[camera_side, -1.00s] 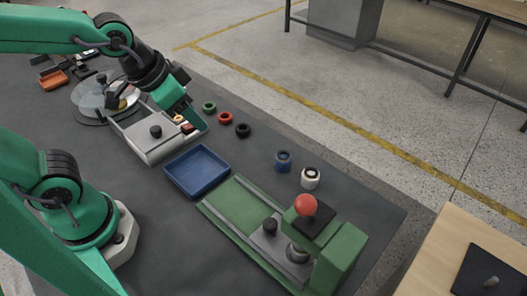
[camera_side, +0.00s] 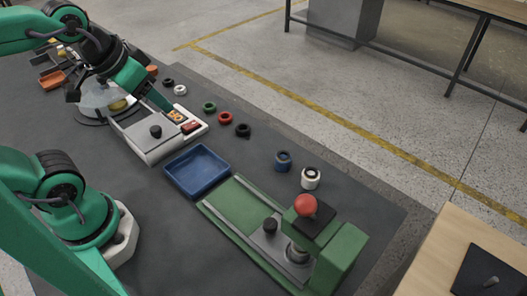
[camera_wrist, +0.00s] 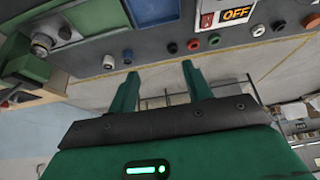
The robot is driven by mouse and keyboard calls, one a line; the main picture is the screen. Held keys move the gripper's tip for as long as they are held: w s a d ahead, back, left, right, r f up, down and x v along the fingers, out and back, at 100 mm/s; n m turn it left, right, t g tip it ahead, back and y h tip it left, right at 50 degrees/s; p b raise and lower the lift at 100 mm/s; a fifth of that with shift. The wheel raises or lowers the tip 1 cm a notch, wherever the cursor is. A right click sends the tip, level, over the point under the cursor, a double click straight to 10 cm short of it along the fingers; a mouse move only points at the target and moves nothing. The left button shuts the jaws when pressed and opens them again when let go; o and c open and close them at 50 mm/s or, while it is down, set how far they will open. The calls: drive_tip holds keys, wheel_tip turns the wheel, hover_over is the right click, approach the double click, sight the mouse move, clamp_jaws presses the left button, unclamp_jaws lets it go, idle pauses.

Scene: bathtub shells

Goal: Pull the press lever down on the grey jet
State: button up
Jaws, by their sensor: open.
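The green press (camera_side: 340,250) stands at the front right of the bench in the side view. Its lever ends in a red ball knob (camera_side: 305,205) at the top of the press. A grey cylindrical part, seemingly the grey jet (camera_side: 296,250), shows beneath the press head, partly hidden by it. The press also shows at the left of the wrist view (camera_wrist: 25,66). My gripper (camera_side: 166,106) is over the far side of the white box, well away from the lever. Its fingers (camera_wrist: 160,70) are apart with nothing between them.
The white box (camera_side: 150,150) has a black knob, a red switch (camera_side: 191,127) and a panel reading OFF (camera_wrist: 237,14). A blue tray (camera_side: 197,172) lies between box and press. Several coloured rings line the bench's far edge, including a blue ring (camera_side: 283,160) and white ring (camera_side: 310,178).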

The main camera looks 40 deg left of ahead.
drive_tip(key=shift+d+r, duration=0.1)
drive_tip(key=c, duration=0.9)
drive_tip(key=shift+w+d+r+m, duration=0.1)
drive_tip(key=shift+w+m, duration=0.05)
drive_tip(key=shift+m, duration=0.15)
clamp_jaws()
drive_tip(key=w+d+r+m+g+h, duration=0.1)
drive_tip(key=w+d+r+m+g, duration=0.15)
drive_tip(key=d+m, duration=0.65)
drive_tip(key=w+d+r+m+g, duration=0.15)
drive_tip(key=d+r+m, duration=0.25)
drive_tip(key=d+m, duration=0.55)
drive_tip(key=s+d+m+g+y, duration=0.1)
drive_tip(key=s+d+m, duration=0.3)
drive_tip(key=d+m, duration=0.4)
drive_tip(key=s+d+r+m+g+y, duration=0.1)
drive_tip(key=s+d+m, duration=0.3)
drive_tip(key=d+m, duration=0.3)
drive_tip(key=m, duration=0.4)
drive_tip(key=shift+d, duration=0.35)
drive_tip(key=shift+r, duration=0.1)
